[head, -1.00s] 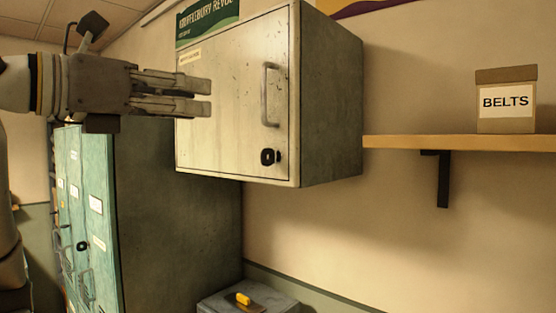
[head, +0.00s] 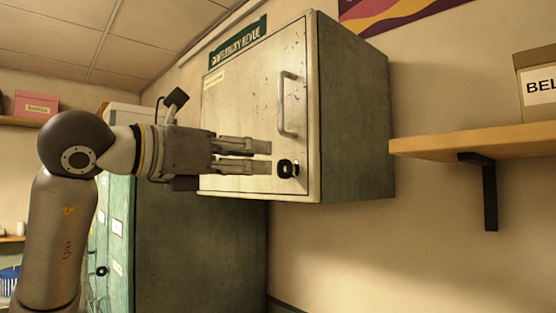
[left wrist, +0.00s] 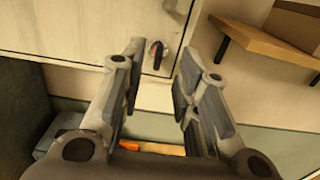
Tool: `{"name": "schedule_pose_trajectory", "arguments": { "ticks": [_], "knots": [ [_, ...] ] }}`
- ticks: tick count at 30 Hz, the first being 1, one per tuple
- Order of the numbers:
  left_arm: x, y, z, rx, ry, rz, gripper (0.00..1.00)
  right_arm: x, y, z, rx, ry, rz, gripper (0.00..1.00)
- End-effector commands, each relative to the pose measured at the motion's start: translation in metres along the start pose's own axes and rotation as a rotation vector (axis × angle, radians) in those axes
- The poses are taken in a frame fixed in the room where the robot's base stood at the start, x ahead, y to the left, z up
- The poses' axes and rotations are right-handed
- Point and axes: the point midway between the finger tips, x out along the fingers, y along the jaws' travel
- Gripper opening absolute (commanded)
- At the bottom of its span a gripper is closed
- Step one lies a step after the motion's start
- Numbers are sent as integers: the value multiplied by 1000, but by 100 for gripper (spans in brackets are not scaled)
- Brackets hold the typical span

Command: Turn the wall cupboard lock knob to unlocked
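The wall cupboard (head: 262,110) is a worn pale metal box with a grey side, its door shut. Its black lock knob (head: 286,169) sits low on the door near the right edge, under the grey bar handle (head: 284,105). My left gripper (head: 270,157) is open and empty, pointing right, with its fingertips just left of the knob in the head view. In the left wrist view the knob (left wrist: 157,50) shows between the open fingertips (left wrist: 161,58), apparently beyond them, with a small reddish mark beside it. I cannot tell the knob's exact setting. My right gripper is out of view.
A wooden shelf (head: 470,142) on a black bracket, with a labelled box (head: 538,88), is right of the cupboard. A teal locker (head: 200,245) stands below left. An orange-yellow item (left wrist: 130,145) lies low in the left wrist view. The wall below the shelf is clear.

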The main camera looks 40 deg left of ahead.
Motion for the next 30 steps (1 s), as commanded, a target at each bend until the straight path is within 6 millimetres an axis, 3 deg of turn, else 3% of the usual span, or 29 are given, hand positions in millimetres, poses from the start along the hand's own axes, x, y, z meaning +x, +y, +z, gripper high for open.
{"name": "schedule_pose_trajectory", "arguments": {
  "ticks": [3,9,21,28,30],
  "knots": [
    [24,0,1,0,4,0,29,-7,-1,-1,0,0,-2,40],
    [51,0,1,0,3,1,29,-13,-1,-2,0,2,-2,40],
    [60,0,0,0,1,0,29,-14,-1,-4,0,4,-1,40],
    [60,0,0,0,1,0,2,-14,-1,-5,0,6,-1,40],
    [60,0,0,0,1,0,0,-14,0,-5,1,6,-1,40]
  ]
}}
